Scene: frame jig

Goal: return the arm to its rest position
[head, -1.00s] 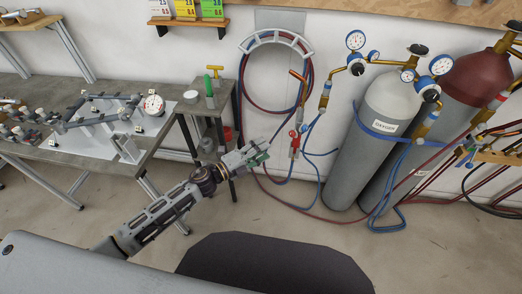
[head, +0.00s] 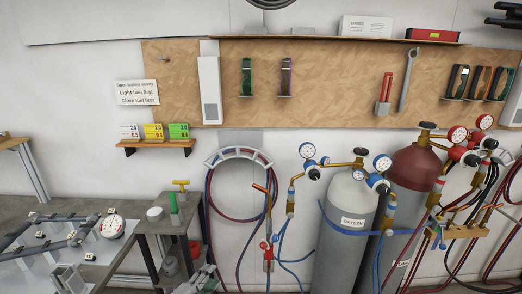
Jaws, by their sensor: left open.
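My left gripper (head: 203,279) shows at the bottom edge of the head view, grey, with its jaws open and nothing seen between them. It is in front of the small side stand, right of the workbench and below the hanging hose coil. Most of my left arm is cut off by the bottom of the picture. My right gripper is not in view.
The workbench (head: 30,210) with a frame jig (head: 50,237) and round dial (head: 112,226) is at left. A small stand (head: 187,217) holds a green-handled tool. Hoses (head: 216,207) hang on the wall. Grey (head: 345,235) and red-topped (head: 413,168) cylinders stand right. A tool board (head: 330,75) is above.

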